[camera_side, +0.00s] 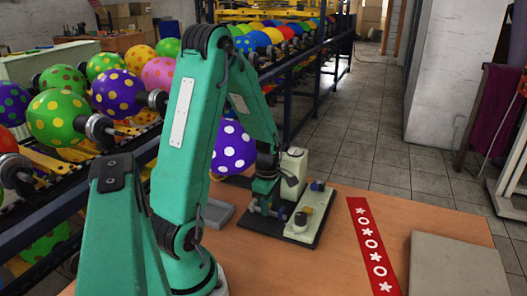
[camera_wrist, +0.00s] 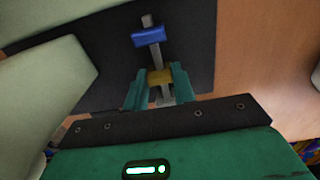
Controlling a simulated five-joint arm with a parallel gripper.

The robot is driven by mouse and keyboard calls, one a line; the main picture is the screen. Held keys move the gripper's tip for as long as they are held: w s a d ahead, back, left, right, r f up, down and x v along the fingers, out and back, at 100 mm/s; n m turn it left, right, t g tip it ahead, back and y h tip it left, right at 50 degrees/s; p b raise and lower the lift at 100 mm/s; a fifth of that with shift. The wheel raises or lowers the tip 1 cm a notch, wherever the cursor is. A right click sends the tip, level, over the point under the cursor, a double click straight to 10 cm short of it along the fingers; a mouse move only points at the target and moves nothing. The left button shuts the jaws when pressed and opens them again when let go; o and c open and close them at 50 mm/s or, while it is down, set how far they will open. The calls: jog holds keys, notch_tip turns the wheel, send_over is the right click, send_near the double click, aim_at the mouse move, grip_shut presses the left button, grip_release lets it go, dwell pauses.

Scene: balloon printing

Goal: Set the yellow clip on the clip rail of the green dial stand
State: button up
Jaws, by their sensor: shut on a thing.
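My gripper (camera_wrist: 159,88) is shut on the yellow clip (camera_wrist: 160,76), with one green jaw on each side of it. The clip lies across a narrow grey rail (camera_wrist: 156,56) over a dark base plate; I cannot tell whether it is seated or just above. A blue clip (camera_wrist: 153,37) sits farther up the same rail. The pale green body of a stand (camera_wrist: 45,75) fills the left of the wrist view. In the side view my gripper (camera_side: 265,207) is low beside the pale green stand (camera_side: 294,163) and its dark base (camera_side: 312,237). The yellow clip cannot be made out there.
A red strip with white shapes (camera_side: 374,245) and a grey-beige panel (camera_side: 455,265) lie on the right of the wooden table (camera_side: 345,196). A grey tray (camera_side: 216,213) is left of the stand. Racks of dotted balloons (camera_side: 60,117) stand behind my arm.

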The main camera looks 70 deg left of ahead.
jog(key=shift+f, duration=0.1)
jog(key=o, duration=0.9)
jog(key=shift+o, duration=0.2)
jog(key=shift+r, duration=3.9)
